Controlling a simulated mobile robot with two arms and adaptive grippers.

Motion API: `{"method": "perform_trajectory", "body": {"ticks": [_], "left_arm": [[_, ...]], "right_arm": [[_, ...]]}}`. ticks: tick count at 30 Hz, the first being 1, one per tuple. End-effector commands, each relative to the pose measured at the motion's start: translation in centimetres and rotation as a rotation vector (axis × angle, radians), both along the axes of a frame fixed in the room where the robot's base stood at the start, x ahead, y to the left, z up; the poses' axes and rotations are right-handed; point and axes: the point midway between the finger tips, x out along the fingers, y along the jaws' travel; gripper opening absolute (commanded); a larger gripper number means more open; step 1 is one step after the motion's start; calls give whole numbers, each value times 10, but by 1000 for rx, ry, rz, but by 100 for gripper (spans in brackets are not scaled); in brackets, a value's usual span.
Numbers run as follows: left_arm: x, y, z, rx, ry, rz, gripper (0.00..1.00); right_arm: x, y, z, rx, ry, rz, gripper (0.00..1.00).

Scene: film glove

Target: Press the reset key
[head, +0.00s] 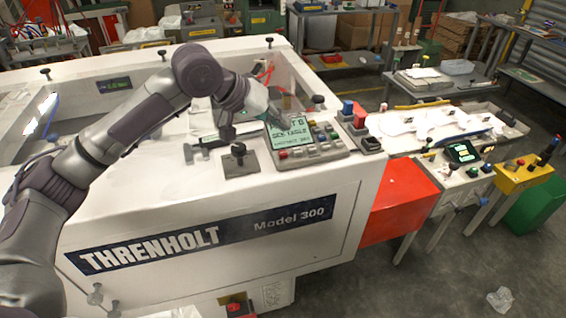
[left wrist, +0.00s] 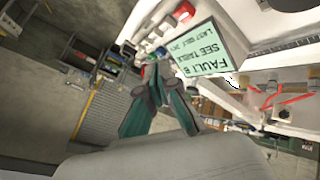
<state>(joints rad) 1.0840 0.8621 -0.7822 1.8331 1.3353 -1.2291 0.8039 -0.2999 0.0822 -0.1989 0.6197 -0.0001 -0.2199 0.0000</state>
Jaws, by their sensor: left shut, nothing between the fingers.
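The control panel (head: 310,158) stands on top of the white machine, with a lit green screen (head: 288,132) and several small keys (head: 322,132) in red, green, white and dark colours. The key labels are too small to read, so I cannot tell which is the reset key. In the left wrist view the screen (left wrist: 205,52) reads "FAULT 8, SEE TABLE". My left gripper (head: 280,116) is shut and empty at the panel's far side, covering part of the screen. In the left wrist view its teal fingertips (left wrist: 152,72) meet near the keys; contact is unclear. My right gripper is out of view.
A black knob (head: 238,150) on a plate stands left of the panel. Red and blue button blocks (head: 359,116) stand to its right. The machine's white top (head: 200,178) is clear in front. A long tray (head: 445,125) and a second, smaller panel (head: 462,151) lie farther right.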

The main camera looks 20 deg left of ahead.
Motion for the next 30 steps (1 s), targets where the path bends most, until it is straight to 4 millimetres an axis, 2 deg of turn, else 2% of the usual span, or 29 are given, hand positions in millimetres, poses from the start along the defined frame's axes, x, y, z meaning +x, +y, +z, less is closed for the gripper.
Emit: {"method": "perform_trajectory", "body": {"ticks": [1,5,6,13,30], "left_arm": [[0,0,-15,0,0,0,0],[0,0,-29,1,-1,0,0],[0,0,-31,1,2,0,0],[0,0,-47,0,1,1,0],[0,0,-47,0,1,1,0]], "right_arm": [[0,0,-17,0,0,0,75],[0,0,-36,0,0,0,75],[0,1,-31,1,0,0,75],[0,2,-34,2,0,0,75],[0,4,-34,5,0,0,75]]}}
